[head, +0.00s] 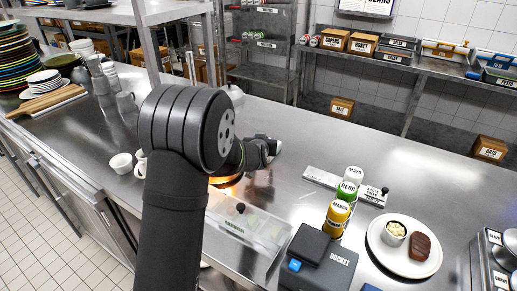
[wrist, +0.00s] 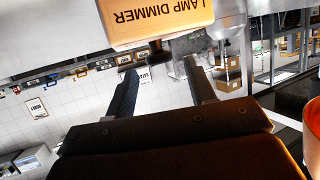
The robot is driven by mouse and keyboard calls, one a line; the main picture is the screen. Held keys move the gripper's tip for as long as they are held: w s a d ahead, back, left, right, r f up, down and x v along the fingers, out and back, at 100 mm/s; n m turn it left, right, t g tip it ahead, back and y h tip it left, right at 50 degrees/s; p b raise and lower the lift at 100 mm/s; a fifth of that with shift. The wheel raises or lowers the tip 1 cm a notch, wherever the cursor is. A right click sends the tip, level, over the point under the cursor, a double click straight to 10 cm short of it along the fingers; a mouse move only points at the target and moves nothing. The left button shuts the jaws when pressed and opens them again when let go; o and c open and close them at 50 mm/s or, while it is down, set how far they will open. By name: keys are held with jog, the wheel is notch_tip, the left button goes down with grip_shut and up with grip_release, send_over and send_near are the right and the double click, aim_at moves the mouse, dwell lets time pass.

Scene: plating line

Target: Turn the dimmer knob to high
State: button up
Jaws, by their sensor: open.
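The dimmer (wrist: 155,18) is a pale box lettered LAMP DIMMER, upside down at the top of the wrist view. Its dark knob (wrist: 158,52) sticks out from the box's lower edge in that picture. My gripper (wrist: 160,75) is open and empty, one finger on each side of the picture below the knob. The knob appears between the fingertip lines, just past the tips; I cannot tell the exact gap or how the knob is turned. In the head view my gripper (head: 268,148) is over the counter, partly behind my arm; the dimmer is not distinguishable there.
A clear bin (head: 243,228) and a dark docket box (head: 322,258) stand in front. Several sauce bottles (head: 347,192) and a plate (head: 372,240) with food are to the right. Cups (head: 121,163) stand left. An orange glow shows under my arm.

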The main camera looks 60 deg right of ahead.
jog(key=v, duration=1.5)
jog(key=shift+r, duration=0.15)
jog(key=x, duration=1.7)
jog(key=shift+a, duration=0.1)
jog(key=shift+d+f, duration=0.2)
jog(key=shift+d, duration=0.1)
jog(key=shift+r+n+t, duration=0.1)
jog(key=shift+n+t, duration=0.2)
jog(key=shift+t, duration=0.1)
dwell(1.9)
jog(key=shift+s+d+n+t+y, duration=0.1)
jog(key=shift+s+n+t+y, duration=0.05)
jog(key=shift+n+t+y, duration=0.65)
jog(key=shift+s+n+t+y, duration=0.2)
jog(key=shift+n+t+y, duration=0.3)
jog(key=shift+n+t, duration=0.45)
